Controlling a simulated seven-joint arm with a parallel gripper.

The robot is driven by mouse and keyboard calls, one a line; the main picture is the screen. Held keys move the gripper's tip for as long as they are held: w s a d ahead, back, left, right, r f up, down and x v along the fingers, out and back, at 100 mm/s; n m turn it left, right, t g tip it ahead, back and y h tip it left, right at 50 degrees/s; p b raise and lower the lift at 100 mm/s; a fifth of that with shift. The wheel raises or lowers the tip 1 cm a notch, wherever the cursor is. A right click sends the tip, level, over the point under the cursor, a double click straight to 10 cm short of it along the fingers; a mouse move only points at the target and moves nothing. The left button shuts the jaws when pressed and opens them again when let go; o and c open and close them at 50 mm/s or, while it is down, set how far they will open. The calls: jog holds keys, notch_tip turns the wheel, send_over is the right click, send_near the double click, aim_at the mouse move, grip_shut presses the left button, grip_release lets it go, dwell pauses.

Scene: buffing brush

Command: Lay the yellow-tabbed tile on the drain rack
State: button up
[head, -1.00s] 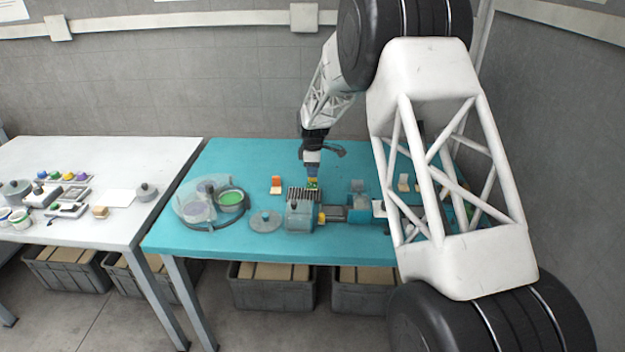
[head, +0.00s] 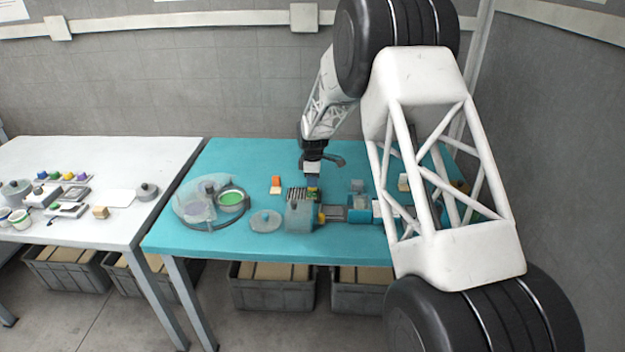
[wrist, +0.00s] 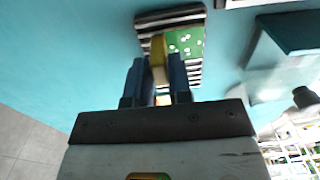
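The yellow-tabbed tile shows in the wrist view as a green plate with white dots (wrist: 184,43) and an upright yellow tab (wrist: 158,52). My gripper (wrist: 158,68) has its two blue fingers on either side of the tab and appears shut on it. The tile lies over the black-and-white slatted drain rack (wrist: 165,17), within its outline; whether it touches the slats I cannot tell. In the head view, my gripper (head: 312,184) points down at the right part of the rack (head: 294,194), and the tile is mostly hidden there.
A grey machine housing (head: 299,215) stands right in front of the rack. An orange-and-white block (head: 275,185) and a round grey lid (head: 265,220) are to the left. The teal table's (head: 240,160) back left is clear.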

jog(key=o, duration=0.3)
jog(key=shift+o, duration=0.2)
jog(key=shift+r, duration=0.1)
notch_tip(320, 180, up, 12)
dwell(0.6)
jog(key=shift+r, duration=0.15)
dwell(0.6)
